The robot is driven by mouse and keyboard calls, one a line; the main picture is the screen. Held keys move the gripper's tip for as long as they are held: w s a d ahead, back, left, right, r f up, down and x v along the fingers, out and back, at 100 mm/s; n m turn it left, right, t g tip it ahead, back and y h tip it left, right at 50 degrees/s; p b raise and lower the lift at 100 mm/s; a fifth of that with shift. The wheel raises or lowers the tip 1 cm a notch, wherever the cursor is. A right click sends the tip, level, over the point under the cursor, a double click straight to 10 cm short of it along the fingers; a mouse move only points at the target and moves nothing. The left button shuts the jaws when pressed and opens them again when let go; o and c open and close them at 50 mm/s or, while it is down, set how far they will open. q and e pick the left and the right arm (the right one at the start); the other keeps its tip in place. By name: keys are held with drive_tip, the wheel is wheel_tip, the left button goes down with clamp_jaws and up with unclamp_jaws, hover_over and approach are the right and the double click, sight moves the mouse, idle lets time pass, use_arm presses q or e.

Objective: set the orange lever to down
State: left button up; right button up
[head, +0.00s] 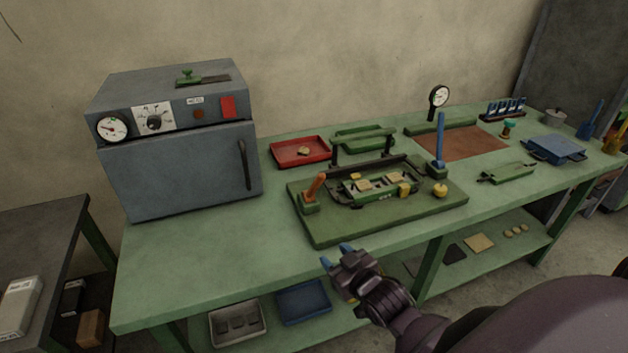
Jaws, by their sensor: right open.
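The orange lever (315,187) rises from a small green block at the left end of a green fixture board (330,229). It stands mostly upright, with its top leaning slightly right and away. My right gripper (336,256) is in front of the board's near edge, below the lever in the picture. It is open and empty, with blue fingertips, and is apart from the lever. My left gripper is not in view.
A tall blue lever (440,140) stands at the board's right end, near a yellow knob (440,190). A clamp frame holding small parts (375,184) lies between the levers. A grey oven (180,140) stands left. The green bench top (215,265) is clear at front left.

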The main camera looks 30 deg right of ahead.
sight(317, 189)
drive_tip(key=w+d+r+t+p, duration=0.2)
drive_tip(key=w+d+r, duration=0.3)
drive_tip(key=r, duration=0.3)
drive_tip(key=shift+m+t, duration=0.3)
drive_tip(key=shift+m, duration=0.2)
drive_tip(key=w, duration=1.1)
drive_tip(key=shift+w+d+r+b, duration=0.1)
drive_tip(key=shift+d+r+b, duration=0.05)
drive_tip(key=shift+d+b, duration=0.15)
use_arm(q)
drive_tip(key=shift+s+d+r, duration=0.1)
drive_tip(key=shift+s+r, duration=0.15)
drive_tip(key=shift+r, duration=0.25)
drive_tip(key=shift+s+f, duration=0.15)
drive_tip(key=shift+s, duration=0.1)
use_arm(e)
clamp_jaws()
